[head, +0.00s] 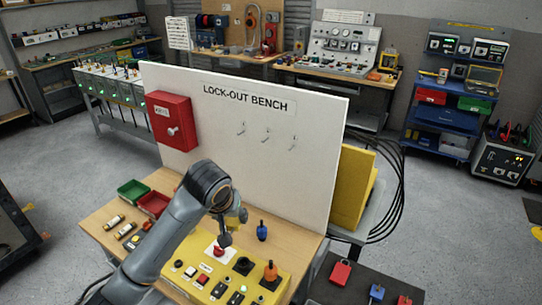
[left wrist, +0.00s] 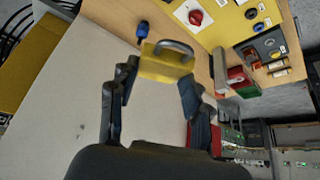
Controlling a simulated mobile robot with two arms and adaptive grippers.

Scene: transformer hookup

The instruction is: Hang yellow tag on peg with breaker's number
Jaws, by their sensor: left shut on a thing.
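My left gripper (head: 230,226) is over the bench, in front of the white board. In the left wrist view its two fingers (left wrist: 158,80) are shut on the yellow tag (left wrist: 166,68), which has a grey loop at its top end. In the head view only a bit of the yellow tag (head: 236,217) shows behind the gripper. Three small pegs, a left peg (head: 241,128), a middle peg (head: 266,135) and a right peg (head: 293,142), stick out of the board. Their numbers are too small to read. My right gripper is not in view.
The white "LOCK-OUT BENCH" board (head: 215,160) carries a red box (head: 170,121) at its left. A yellow control panel (head: 262,288) with knobs and switches lies on the bench. A blue piece (head: 262,231) and an orange piece (head: 270,270) stand right of the gripper. Green and red bins (head: 133,190) are left.

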